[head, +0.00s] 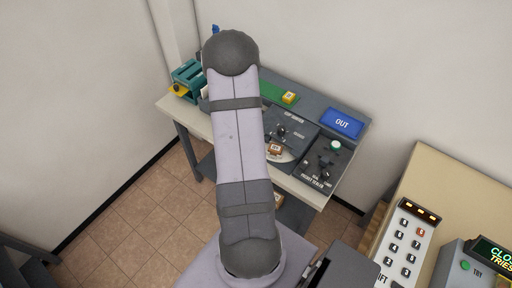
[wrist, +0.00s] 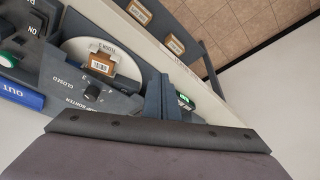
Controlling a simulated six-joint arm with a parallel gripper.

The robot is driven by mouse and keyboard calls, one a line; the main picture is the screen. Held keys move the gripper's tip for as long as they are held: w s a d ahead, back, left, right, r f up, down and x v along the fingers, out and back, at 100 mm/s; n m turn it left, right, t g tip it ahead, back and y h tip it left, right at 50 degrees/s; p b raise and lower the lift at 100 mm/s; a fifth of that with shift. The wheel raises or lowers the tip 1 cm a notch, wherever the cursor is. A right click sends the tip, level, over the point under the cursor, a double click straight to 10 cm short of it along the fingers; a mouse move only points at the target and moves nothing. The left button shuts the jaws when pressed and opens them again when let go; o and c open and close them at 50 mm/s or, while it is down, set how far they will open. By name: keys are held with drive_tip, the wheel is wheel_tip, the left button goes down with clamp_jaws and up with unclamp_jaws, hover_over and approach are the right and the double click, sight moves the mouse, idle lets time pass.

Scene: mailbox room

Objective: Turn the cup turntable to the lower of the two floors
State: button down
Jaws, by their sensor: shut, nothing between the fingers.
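A round white disc (wrist: 72,48) sits in the console marked CUP SORTER, and a brown parcel (wrist: 101,64) with a white label stands on it. Beside it is a black dial knob (wrist: 92,92) ringed by numbers and the word CLOSED; I cannot tell where it points. The head view also shows the white disc (head: 286,157), partly behind my arm, the parcel (head: 274,148) and the knob (head: 282,131). My gripper (wrist: 158,78) is shut and empty, to the right of the disc and parcel in the wrist view. It is hidden in the head view.
A blue OUT tray (head: 342,124), a panel (head: 322,169) with a green button, a green mat (head: 270,92) and a teal rack (head: 187,75) share the desk. Two parcels lie lower, beyond the desk edge (wrist: 145,40). A LIFT keypad (head: 405,243) stands on the right table.

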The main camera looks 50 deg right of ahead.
drive_tip(key=w+a+f+n+y+b, duration=0.15)
drive_tip(key=w+a+f+b, duration=0.25)
drive_tip(key=a+f+b, duration=0.5)
drive_tip(key=s+a+f+n+g+b, duration=0.1)
drive_tip(key=s+a+f+b, duration=0.1)
drive_tip(key=a+f+b, duration=0.45)
drive_tip(key=s+a+f+n+h+b, duration=0.1)
drive_tip(key=s+f+b, duration=0.15)
drive_tip(key=f, duration=0.75)
drive_tip(key=s+a+f+n+g+b, duration=0.1)
drive_tip(key=s+a+f+b, duration=0.15)
drive_tip(key=f+b, duration=0.4)
drive_tip(key=s+d+r+m+t+h+p, duration=0.1)
drive_tip(key=s+d+r+m+h, duration=0.25)
drive_tip(key=d+r+h, duration=0.5)
drive_tip(key=w+d+r+m+t+h, duration=0.1)
drive_tip(key=d+r+m+h, duration=0.1)
drive_tip(key=r, duration=0.5)
drive_tip(key=w+d+r+m+t+h, duration=0.1)
drive_tip(key=d+r+m+t+h, duration=0.1)
drive_tip(key=r, duration=0.5)
drive_tip(key=shift+w+d+r+m+h, duration=0.25)
drive_tip(key=shift+d+m+h, duration=0.25)
drive_tip(key=shift+d+h, duration=0.4)
drive_tip(key=shift+d, duration=0.1)
